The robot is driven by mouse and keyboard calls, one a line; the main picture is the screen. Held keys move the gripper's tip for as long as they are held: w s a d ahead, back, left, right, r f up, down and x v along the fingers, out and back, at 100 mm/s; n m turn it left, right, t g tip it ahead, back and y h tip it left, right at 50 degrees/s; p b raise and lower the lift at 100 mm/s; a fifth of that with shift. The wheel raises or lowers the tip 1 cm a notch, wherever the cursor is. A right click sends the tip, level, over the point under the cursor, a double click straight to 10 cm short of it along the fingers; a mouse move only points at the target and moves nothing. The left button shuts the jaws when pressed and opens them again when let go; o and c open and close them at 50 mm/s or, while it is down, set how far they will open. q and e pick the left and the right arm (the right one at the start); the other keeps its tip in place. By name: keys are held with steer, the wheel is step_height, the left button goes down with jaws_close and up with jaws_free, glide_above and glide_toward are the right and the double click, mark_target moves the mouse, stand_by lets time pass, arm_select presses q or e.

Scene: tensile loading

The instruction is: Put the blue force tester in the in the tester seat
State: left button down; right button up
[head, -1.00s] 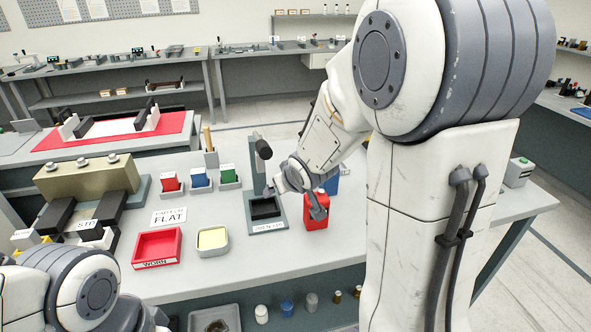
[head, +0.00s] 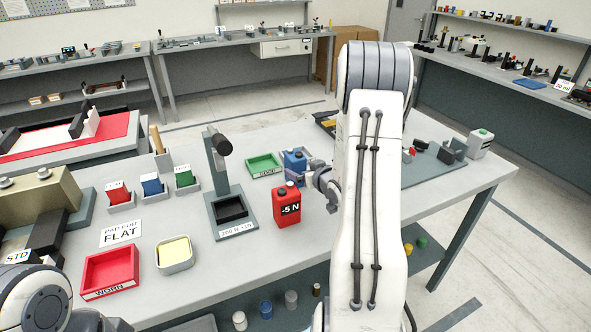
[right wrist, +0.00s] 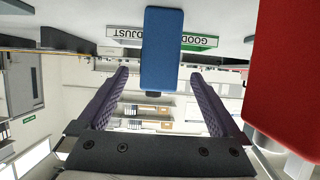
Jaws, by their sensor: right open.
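The blue force tester (head: 295,161) stands on the bench behind the red tester. In the right wrist view the blue tester (right wrist: 162,48) shows between and ahead of the two finger tips, with no visible grip on it. The tester seat (head: 239,224) is a grey plate with a dark square recess and a post, left of the red tester; the recess looks empty. My left arm shows at lower left, its gripper out of frame.
The red tester (head: 288,207), marked "-5 N", stands close in front of the blue one, and at the right in the right wrist view (right wrist: 285,70). A green tray (head: 263,166) lies left of the blue tester. Small coloured blocks and a red tray (head: 109,272) are further left.

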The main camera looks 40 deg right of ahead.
steer(key=shift+p+x, duration=0.55)
steer(key=shift+x, duration=2.8)
steer(key=shift+r, duration=0.25)
jaws_close()
